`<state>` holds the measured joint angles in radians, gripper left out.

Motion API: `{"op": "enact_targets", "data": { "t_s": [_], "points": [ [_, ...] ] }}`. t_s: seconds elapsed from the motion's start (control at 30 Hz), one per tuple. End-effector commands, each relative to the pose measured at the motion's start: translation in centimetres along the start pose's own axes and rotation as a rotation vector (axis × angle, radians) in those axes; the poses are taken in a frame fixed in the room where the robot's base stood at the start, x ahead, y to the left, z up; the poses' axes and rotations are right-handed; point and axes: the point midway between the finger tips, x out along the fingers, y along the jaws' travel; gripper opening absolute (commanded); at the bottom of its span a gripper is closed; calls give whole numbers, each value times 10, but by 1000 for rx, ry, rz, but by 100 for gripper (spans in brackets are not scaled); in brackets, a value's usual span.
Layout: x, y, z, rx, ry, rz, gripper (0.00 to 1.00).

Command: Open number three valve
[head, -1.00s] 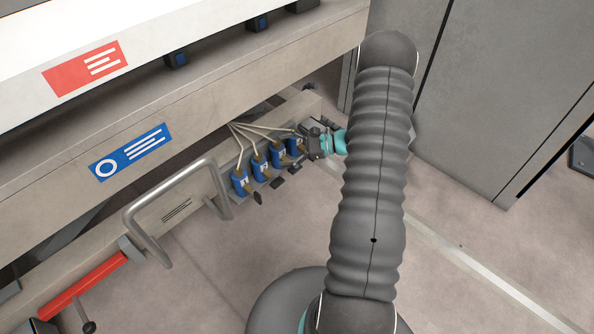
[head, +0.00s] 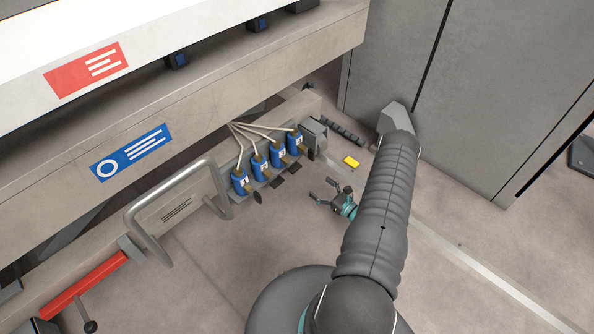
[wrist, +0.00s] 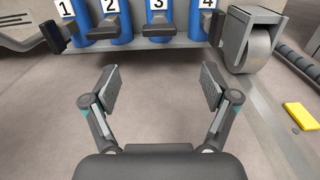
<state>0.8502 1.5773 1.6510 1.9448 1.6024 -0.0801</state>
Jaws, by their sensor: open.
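Several blue valves stand in a row on a bracket, labelled 1 to 4 in the wrist view. The number three valve (head: 278,153) is third from the left; its blue body also shows in the wrist view (wrist: 159,22). Its dark handle (wrist: 157,29) lies crosswise, as does the number two handle (wrist: 103,32). The number one handle (wrist: 52,37) and number four handle (wrist: 216,28) are turned lengthwise. My gripper (wrist: 158,80) is open and empty, its fingers spread in front of the number three handle, apart from it. In the head view my gripper (head: 324,190) is over the floor.
A grey caster wheel (wrist: 258,48) sits right of valve four. A yellow block (head: 351,162) lies on the floor nearby. A metal bar handle (head: 180,205) stands left of the valves. A grey cabinet (head: 470,90) is at the right. Floor before the valves is clear.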

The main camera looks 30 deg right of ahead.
Motion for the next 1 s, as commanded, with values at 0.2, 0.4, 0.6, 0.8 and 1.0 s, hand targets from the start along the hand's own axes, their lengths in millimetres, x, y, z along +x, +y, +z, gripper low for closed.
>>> {"op": "enact_targets", "data": {
  "t_s": [0.2,0.4,0.6,0.8,1.0],
  "points": [
    [39,2,1,-3,-1,7,85],
    [76,2,1,-2,-1,6,85],
    [107,2,1,-1,-1,5,85],
    [123,2,1,-1,0,3,85],
    [127,1,1,0,0,3,85]
  ]
}}
